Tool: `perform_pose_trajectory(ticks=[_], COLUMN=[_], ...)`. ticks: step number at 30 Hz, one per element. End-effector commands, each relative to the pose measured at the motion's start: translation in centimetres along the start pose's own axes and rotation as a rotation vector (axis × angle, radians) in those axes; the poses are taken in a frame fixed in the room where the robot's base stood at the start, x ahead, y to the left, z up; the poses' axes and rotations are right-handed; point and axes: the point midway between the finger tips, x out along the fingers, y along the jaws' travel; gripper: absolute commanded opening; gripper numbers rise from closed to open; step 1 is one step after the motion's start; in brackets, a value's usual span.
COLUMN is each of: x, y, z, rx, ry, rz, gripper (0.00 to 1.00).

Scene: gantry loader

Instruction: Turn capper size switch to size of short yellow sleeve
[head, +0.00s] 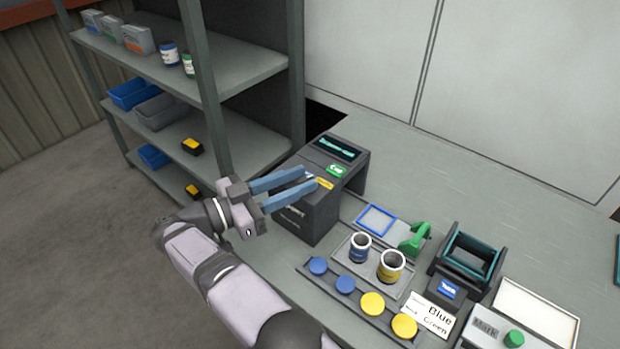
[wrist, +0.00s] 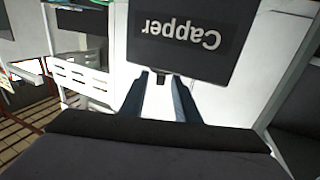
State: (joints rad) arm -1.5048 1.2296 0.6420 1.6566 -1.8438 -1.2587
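The capper (head: 303,222) is a dark box with a screen on top, a green label and a yellow label (head: 324,184). In the wrist view its upside-down "Capper" sign (wrist: 180,35) fills the upper middle. My gripper (head: 310,179) has two blue fingers, spread apart, their tips at the capper's top beside the yellow label. The fingers also show in the wrist view (wrist: 166,80). I cannot make out the size switch or its setting; the fingers cover part of that area. A yellow-banded sleeve (head: 390,271) stands upright beside a blue-banded sleeve (head: 359,253), right of the capper.
A rack (head: 329,285) with blue and yellow caps lies in front of the sleeves. A green-handled device (head: 415,238), a dark teal-edged holder (head: 470,254), a "Blue / Green" card (head: 428,315) and a white tray (head: 537,313) stand to the right. Shelves (head: 240,68) rise behind left.

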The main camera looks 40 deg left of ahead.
Motion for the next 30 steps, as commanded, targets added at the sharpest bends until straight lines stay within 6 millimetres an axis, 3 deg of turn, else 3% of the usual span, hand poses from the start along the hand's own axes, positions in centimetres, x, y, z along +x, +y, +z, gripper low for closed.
perform_pose_trajectory(ticks=[6,15,18,20,25,30], x=[-1.2,-1.3,-1.1,-0.5,3.7,10.7], y=[0.0,0.1,0.1,0.1,0.9,3.1], z=[0.0,0.0,-0.2,-0.4,-2.8,-8.3], rx=[0.000,-0.001,-0.001,0.000,0.014,0.076], ry=[0.000,0.000,0.000,0.000,-0.004,-0.016], rz=[0.000,0.000,0.004,0.014,0.089,0.216], gripper=[0.29,0.29,0.48,0.48,0.48,0.48])
